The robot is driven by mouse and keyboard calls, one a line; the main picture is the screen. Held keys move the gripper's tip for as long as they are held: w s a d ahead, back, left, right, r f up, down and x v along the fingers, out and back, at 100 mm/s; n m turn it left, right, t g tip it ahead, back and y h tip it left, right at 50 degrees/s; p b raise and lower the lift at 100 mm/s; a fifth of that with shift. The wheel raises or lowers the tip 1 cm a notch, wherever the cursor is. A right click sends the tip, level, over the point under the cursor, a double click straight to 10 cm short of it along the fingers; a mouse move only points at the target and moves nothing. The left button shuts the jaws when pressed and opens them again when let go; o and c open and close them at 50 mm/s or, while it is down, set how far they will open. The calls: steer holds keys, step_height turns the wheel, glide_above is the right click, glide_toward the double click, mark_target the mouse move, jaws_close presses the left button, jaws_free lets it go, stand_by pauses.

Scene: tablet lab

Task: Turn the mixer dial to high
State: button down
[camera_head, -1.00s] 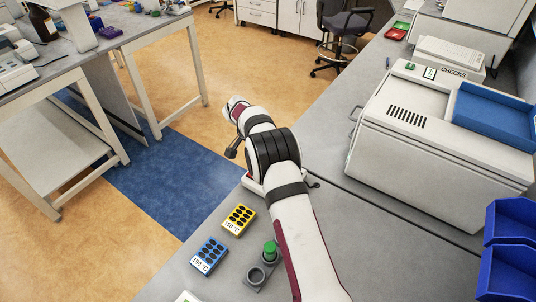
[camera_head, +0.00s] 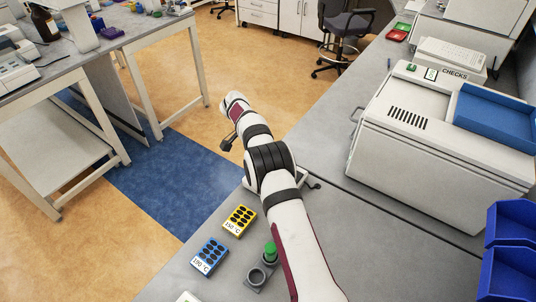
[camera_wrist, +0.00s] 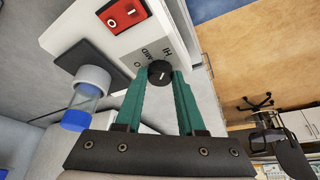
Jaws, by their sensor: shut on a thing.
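The mixer's white housing (camera_wrist: 185,27) fills the upper middle of the wrist view. Its black dial (camera_wrist: 160,71) has a short pale pointer mark. Labels reading HI, MID and O sit around the dial's upper left side. My gripper (camera_wrist: 160,82) has its two green fingers shut on the dial, one on each side. I cannot tell exactly which label the pointer meets. In the head view my arm covers most of the mixer, and the dial is hidden there.
A red rocker switch (camera_wrist: 123,13) is on the housing. A vial with a blue end (camera_wrist: 87,98) stands close to the left finger. On the bench are a yellow block (camera_head: 240,220), a blue block (camera_head: 209,254) and a green-capped tube (camera_head: 271,250). A large white machine (camera_head: 425,150) stands right.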

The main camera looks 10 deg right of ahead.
steer(key=c, duration=0.5)
jaws_free()
steer(key=v, duration=1.6)
steer(key=shift+w, duration=0.1)
steer(key=shift+f, duration=0.1)
steer(key=s+d+r+n+g+y, duration=0.1)
steer(key=s+d+r+n+y, duration=0.3)
steer(key=s, duration=0.7)
steer(key=s+a+r+n+h, duration=0.1)
steer(key=s+r+n, duration=0.1)
steer(key=s+r, duration=0.65)
steer(key=s+f+n+y, duration=0.1)
steer(key=s+f, duration=0.2)
steer(key=s, duration=0.5)
steer(key=s+a+f+n+y, duration=0.1)
steer(key=s+f, duration=0.2)
steer(key=s, duration=0.5)
steer(key=s+a+f+n+y, duration=0.1)
steer(key=s+f, duration=0.3)
steer(key=s, duration=0.4)
steer(key=shift+f+n, duration=0.1)
steer(key=shift+n, duration=0.4)
